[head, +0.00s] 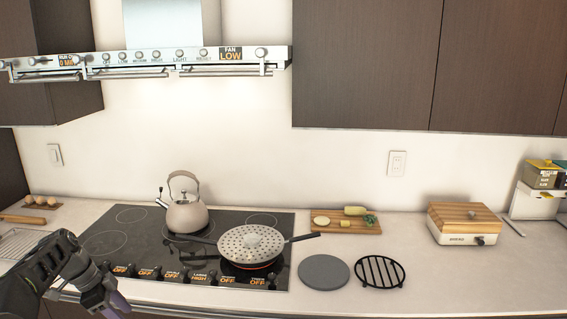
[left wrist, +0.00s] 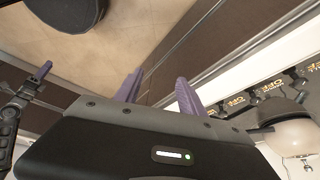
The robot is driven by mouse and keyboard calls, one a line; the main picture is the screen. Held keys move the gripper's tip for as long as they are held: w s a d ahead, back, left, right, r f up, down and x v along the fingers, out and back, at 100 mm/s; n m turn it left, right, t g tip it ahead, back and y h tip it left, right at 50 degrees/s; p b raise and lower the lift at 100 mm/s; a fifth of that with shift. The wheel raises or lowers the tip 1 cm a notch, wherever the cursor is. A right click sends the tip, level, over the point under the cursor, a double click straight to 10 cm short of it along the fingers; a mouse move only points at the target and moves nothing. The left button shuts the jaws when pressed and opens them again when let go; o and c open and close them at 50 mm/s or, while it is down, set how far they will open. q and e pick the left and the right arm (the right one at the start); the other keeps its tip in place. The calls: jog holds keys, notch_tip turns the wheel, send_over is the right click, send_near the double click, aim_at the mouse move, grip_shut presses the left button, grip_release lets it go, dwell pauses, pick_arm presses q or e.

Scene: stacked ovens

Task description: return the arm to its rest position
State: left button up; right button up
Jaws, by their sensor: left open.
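My left arm (head: 45,275) comes in at the lower left in the head view, dark and bent, in front of the cooktop's left front corner. My left gripper (head: 115,302) hangs low by the counter's front edge, partly cut off by the picture. In the left wrist view its two purple fingers (left wrist: 159,92) stand apart with nothing seen between them.
The black cooktop (head: 130,235) carries a kettle (head: 187,215) and a lidded pan (head: 251,241). A range hood (head: 150,62) hangs above. To the right are a cutting board (head: 346,228), a grey round mat (head: 323,271), a black trivet (head: 380,271) and a wood-topped box (head: 464,223).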

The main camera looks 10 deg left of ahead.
pick_arm(q)
jog(key=w+d+f+n+t+y, duration=0.1)
jog(key=w+d+f+n, duration=0.1)
jog(key=f+n, duration=0.3)
jog(key=w+d+f+n+t, duration=0.1)
jog(key=w+d+f+n, duration=0.15)
jog(key=f, duration=0.45)
jog(key=s+d+f+n+b, duration=0.1)
jog(key=s+d+f+n, duration=0.2)
jog(key=d+f, duration=0.35)
jog(key=s+d+f+n, duration=0.3)
jog(key=d+f, duration=0.3)
jog(key=d, duration=0.1)
jog(key=s+d+f+g+b, duration=0.1)
jog(key=s+d+f, duration=0.2)
jog(key=s+d, duration=0.4)
jog(key=s+d+f+g+b, duration=0.1)
jog(key=s+d+f, duration=0.2)
jog(key=s+d, duration=0.4)
jog(key=s+d+f+g+h+b, duration=0.1)
jog(key=s+d+f, duration=0.2)
jog(key=s+d, duration=0.4)
jog(key=s+n, duration=0.1)
jog(key=s, duration=0.7)
jog(key=shift+s+d+g, duration=0.3)
jog(key=shift+r, duration=0.1)
